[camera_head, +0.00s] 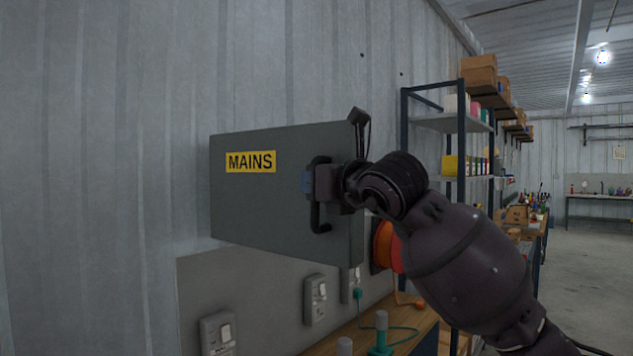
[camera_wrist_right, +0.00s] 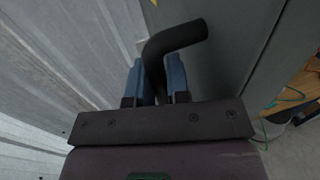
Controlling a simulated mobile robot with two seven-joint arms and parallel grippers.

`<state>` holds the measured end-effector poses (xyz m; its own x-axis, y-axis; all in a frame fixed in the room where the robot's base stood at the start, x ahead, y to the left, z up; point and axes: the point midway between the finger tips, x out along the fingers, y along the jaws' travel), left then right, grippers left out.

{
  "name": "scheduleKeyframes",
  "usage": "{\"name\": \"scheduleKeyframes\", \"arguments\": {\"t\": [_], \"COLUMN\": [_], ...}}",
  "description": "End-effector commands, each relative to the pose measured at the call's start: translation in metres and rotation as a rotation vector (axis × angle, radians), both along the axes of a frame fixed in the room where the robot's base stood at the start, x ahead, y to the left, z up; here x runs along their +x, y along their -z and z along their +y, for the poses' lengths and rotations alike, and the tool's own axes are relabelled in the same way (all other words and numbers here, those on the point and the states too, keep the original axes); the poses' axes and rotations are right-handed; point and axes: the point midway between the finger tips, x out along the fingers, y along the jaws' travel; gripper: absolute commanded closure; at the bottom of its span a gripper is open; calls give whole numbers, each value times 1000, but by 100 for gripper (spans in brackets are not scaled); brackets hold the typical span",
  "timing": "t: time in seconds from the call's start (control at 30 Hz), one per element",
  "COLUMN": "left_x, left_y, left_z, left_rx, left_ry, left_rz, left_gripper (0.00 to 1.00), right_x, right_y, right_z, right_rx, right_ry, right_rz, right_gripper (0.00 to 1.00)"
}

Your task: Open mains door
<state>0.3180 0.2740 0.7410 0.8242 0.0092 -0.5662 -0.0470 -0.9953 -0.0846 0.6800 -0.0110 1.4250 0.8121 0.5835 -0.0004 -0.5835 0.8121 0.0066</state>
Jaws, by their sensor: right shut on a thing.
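The mains door (camera_head: 245,205) is a grey panel with a yellow MAINS label (camera_head: 251,162). Its right edge looks nearer to me than its left edge, so it appears to stand out at an angle from the wall. The inside of the box is hidden behind it. The black door handle (camera_head: 320,222) is near the right edge. My right gripper (camera_head: 309,185) is shut on the handle. In the right wrist view, the bent black handle (camera_wrist_right: 180,37) passes between the blue fingers (camera_wrist_right: 157,85). My left gripper is not in view.
A corrugated metal wall (camera_head: 110,120) lies behind and left. Sockets (camera_head: 315,299) sit below the door above a wooden bench (camera_head: 345,335), with a green-handled tool (camera_head: 381,335) on it. An orange reel (camera_head: 384,247) and shelving (camera_head: 461,150) are to the right.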

Motion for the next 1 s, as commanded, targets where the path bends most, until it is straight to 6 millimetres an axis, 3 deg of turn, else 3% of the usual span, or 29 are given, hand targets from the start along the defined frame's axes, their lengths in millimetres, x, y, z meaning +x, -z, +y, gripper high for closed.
{"name": "scheduleKeyframes", "arguments": {"t": [0.1, 0.13, 0.3, 0.67, 1.0], "left_x": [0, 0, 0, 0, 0], "left_y": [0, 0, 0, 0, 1], "left_z": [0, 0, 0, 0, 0], "left_rx": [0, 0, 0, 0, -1], "left_ry": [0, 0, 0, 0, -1], "left_rz": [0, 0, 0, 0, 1], "left_gripper": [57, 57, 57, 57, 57], "right_x": [0, 0, 0, -3, -46], "right_y": [-1, -1, -1, 0, 0], "right_z": [0, 0, 0, -3, -33], "right_rx": [-1, -1, 0, 1, 0], "right_ry": [0, 0, 0, 1, 1], "right_rz": [-4, -4, -3, -2, -3], "right_gripper": [100, 82, 59, 59, 59]}}
